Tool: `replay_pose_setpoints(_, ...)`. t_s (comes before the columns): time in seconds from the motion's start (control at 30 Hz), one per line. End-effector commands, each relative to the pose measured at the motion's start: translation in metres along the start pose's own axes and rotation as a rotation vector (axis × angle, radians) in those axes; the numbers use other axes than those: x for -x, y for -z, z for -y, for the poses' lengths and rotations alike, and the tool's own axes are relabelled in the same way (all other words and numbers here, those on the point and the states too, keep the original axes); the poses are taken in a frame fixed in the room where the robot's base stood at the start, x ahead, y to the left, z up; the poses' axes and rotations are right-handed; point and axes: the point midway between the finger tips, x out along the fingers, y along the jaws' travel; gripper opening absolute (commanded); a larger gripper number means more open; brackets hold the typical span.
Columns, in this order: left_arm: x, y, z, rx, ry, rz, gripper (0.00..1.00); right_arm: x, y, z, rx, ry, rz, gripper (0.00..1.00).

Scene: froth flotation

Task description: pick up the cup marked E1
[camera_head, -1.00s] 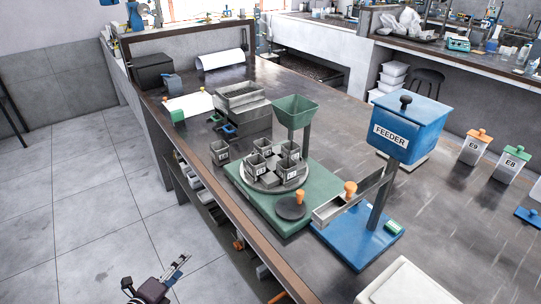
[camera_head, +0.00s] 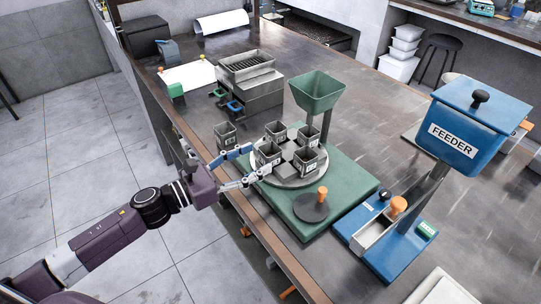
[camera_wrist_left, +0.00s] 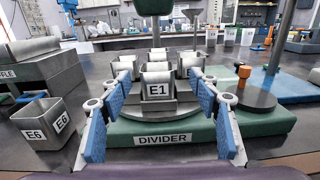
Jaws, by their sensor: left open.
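The grey metal cup marked E1 (camera_wrist_left: 158,78) sits on the round turntable of the green divider, in the middle of the left wrist view. In the head view it is the near-left cup (camera_head: 267,154) on the turntable (camera_head: 290,181). My left gripper (camera_head: 258,162) is open and empty at the turntable's near-left edge. In the left wrist view its blue-padded fingers stand to the left and right of E1, apparently nearer the camera than the cup. I cannot tell whether they touch anything. My right gripper is not in view.
A cup marked E6 (camera_wrist_left: 42,122) stands on the bench left of the divider. Several other cups share the turntable with E1. A green funnel (camera_head: 318,90) rises behind them. The blue feeder (camera_head: 467,125) and an orange-knobbed dark disc (camera_head: 311,208) are to the right.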

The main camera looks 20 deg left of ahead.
Motion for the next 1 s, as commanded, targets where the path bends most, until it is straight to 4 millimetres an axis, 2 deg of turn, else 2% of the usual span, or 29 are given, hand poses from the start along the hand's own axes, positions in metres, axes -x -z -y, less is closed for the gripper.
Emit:
replay_pose_setpoints(0.1,-0.006,-0.002,-0.001,0.001,-0.002,0.001,0.56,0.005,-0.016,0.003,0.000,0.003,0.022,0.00)
replay_pose_setpoints(0.17,-0.012,-0.004,-0.001,0.001,-0.002,0.002,0.56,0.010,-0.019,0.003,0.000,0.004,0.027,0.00)
replay_pose_setpoints(0.33,-0.034,-0.007,-0.003,0.002,-0.003,0.002,0.56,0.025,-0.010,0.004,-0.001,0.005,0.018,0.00)
replay_pose_setpoints(0.5,-0.050,-0.003,-0.003,0.003,-0.003,0.000,0.56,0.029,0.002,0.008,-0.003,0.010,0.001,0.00)
replay_pose_setpoints(0.8,-0.054,-0.001,-0.002,0.002,-0.003,-0.001,0.56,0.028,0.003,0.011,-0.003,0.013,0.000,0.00)
replay_pose_setpoints(1.0,-0.053,-0.001,-0.002,0.002,-0.003,0.000,0.36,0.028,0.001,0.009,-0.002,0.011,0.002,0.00)
